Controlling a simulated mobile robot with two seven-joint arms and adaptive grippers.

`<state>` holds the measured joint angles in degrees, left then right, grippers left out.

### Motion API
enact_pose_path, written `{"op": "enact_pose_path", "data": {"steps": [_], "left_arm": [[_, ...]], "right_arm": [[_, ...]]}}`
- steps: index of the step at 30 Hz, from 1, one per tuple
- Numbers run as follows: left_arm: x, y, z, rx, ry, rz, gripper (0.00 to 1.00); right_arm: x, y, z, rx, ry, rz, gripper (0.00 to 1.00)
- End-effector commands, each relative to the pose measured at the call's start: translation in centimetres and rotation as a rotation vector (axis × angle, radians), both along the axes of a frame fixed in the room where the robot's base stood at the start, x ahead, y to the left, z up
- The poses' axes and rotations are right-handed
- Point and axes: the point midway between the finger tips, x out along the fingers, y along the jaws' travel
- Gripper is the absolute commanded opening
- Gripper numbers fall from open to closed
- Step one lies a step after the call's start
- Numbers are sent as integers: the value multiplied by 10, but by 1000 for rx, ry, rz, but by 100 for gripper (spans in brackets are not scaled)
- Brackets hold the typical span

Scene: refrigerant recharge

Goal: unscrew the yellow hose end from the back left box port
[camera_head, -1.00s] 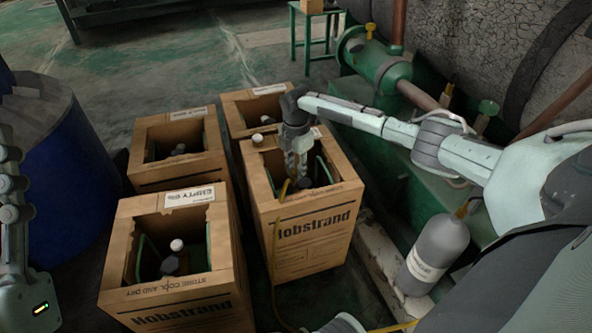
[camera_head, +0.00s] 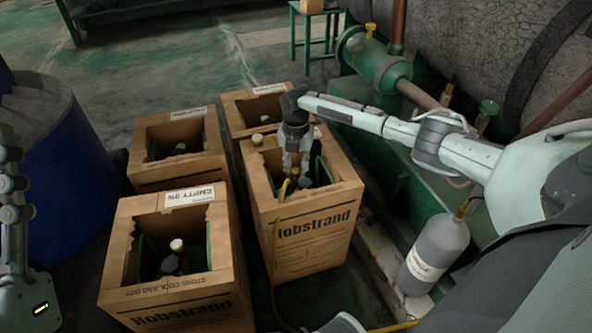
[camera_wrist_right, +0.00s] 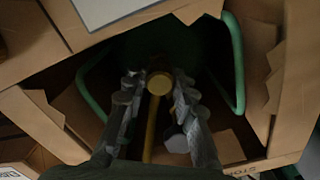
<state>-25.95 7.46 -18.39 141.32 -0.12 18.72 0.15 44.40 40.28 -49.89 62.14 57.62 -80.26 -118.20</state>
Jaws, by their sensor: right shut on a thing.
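My right gripper (camera_head: 290,176) reaches straight down into the open top of the front right cardboard box (camera_head: 318,238). In the right wrist view its two fingers (camera_wrist_right: 158,84) are shut on the round yellow hose end (camera_wrist_right: 160,82). The yellow hose (camera_head: 275,250) comes over the box's front left edge and hangs down its side. The port under the hose end is hidden. The back left box (camera_head: 178,184) is open, with a dark cylinder top inside and no hose or gripper at it. My left gripper (camera_head: 14,190) is partly in view at the left edge, its jaws unclear.
The front left box (camera_head: 170,292) and back right box (camera_head: 236,112) stand close by. A grey cylinder (camera_head: 434,250) stands at the right beside green machinery (camera_head: 385,72). A blue drum (camera_head: 60,180) is at the left. Torn cardboard flaps edge the opening around my right gripper.

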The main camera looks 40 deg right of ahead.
Motion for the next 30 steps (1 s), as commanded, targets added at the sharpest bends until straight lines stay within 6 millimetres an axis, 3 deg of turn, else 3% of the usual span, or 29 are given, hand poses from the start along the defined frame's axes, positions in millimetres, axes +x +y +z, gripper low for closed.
{"op": "enact_pose_path", "data": {"steps": [4, 8, 16, 30], "left_arm": [[0, 0, -1, 0, 0, 0, 48], [0, 0, -2, 0, 0, 0, 48], [0, 0, 1, 0, 0, 0, 48], [0, 0, 24, 0, 0, 0, 48]], "right_arm": [[-1, -1, 0, -1, 2, 30, 0], [-1, -1, -1, -1, 2, 190, 0], [0, -1, 3, -1, 1, 176, 0], [0, 0, 26, 0, 0, 175, 0]]}}
